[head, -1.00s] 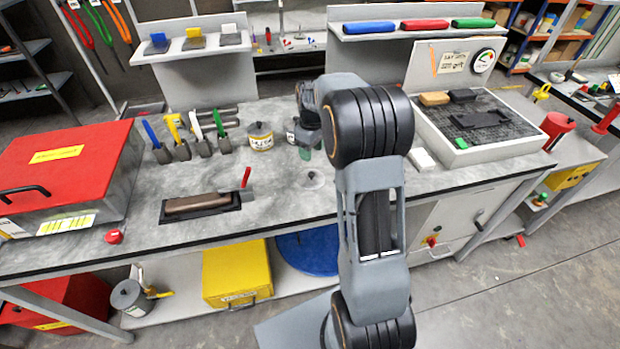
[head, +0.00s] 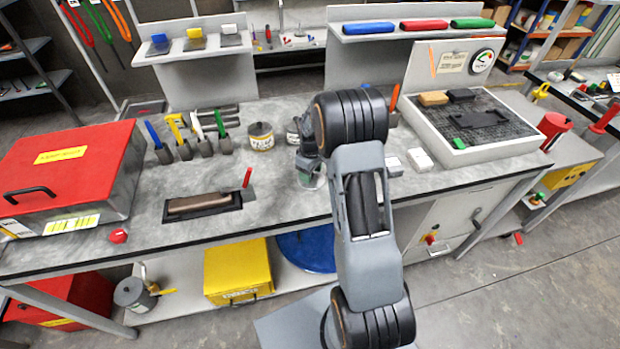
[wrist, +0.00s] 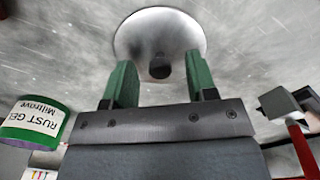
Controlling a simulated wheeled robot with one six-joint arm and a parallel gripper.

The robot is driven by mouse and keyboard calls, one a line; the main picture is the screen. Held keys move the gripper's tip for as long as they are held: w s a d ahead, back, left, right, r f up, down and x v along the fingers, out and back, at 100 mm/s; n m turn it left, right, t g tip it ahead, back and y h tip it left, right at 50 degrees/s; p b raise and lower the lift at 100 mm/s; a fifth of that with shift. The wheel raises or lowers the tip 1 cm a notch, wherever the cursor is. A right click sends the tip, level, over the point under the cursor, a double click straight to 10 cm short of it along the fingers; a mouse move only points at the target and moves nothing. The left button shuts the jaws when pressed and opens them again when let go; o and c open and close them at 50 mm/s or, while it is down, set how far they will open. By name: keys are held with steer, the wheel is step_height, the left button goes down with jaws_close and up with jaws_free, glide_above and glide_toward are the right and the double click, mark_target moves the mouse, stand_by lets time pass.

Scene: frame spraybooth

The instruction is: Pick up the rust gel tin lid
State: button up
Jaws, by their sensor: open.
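The rust gel tin lid is a silvery round disc (wrist: 150,28) with a dark knob (wrist: 160,66), lying on the bench top in the wrist view. My gripper (wrist: 160,60) is open, its two green fingers apart on either side of the knob in the picture. I cannot tell whether the fingertips are level with the knob. No contact shows. In the head view my gripper (head: 311,178) is low over the bench and mostly covers the lid. A tin labelled RUST GEL (wrist: 33,122) stands to the left in the wrist view.
A red-handled tool (head: 246,180) is left of my gripper by a dark tray (head: 200,206). A white block (head: 420,159) and a grey-walled tray (head: 470,157) are to the right.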

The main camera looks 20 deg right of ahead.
jaws_close()
stand_by(0.5)
